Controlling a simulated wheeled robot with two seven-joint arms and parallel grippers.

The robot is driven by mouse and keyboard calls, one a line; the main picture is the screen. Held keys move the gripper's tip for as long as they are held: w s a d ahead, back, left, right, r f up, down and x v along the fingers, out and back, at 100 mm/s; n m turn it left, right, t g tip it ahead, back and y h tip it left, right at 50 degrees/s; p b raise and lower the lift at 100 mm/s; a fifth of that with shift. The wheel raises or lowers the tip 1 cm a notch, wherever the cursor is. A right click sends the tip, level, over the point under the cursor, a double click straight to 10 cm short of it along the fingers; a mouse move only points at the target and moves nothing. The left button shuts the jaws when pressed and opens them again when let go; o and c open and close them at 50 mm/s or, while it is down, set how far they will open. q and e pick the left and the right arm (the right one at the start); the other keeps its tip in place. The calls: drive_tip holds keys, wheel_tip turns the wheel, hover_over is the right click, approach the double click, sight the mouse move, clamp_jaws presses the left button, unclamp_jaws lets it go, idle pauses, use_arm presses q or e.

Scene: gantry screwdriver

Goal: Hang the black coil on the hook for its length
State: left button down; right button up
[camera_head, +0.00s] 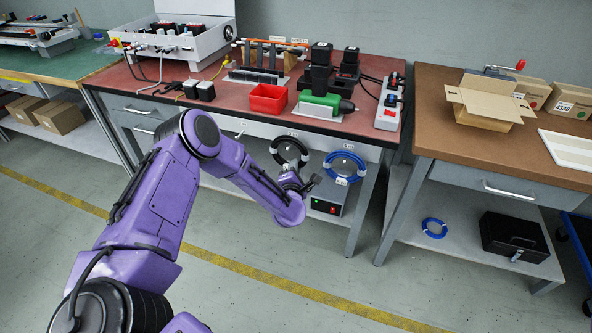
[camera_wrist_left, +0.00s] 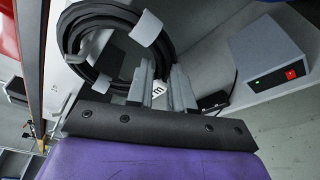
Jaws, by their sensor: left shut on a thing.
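The black coil (camera_head: 288,146) is a ring of black cable below the front edge of the red-topped bench. In the left wrist view the coil (camera_wrist_left: 72,38) has pale wraps and hangs in front of the grey panel. My left gripper (camera_head: 300,180) is shut on the coil's lower part; its fingers (camera_wrist_left: 162,84) cover some of it. A white label with an "m" (camera_wrist_left: 157,91) shows partly behind the fingers.
A grey box with a red switch (camera_head: 331,207) stands on the lower shelf close to my gripper, also seen in the left wrist view (camera_wrist_left: 268,56). The red bench top (camera_head: 222,118) holds a red bin (camera_head: 267,99) and tools. Another blue coil (camera_head: 434,228) lies on the right bench's shelf.

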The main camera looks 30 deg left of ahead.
use_arm(q)
drive_tip(key=c, duration=0.9)
unclamp_jaws()
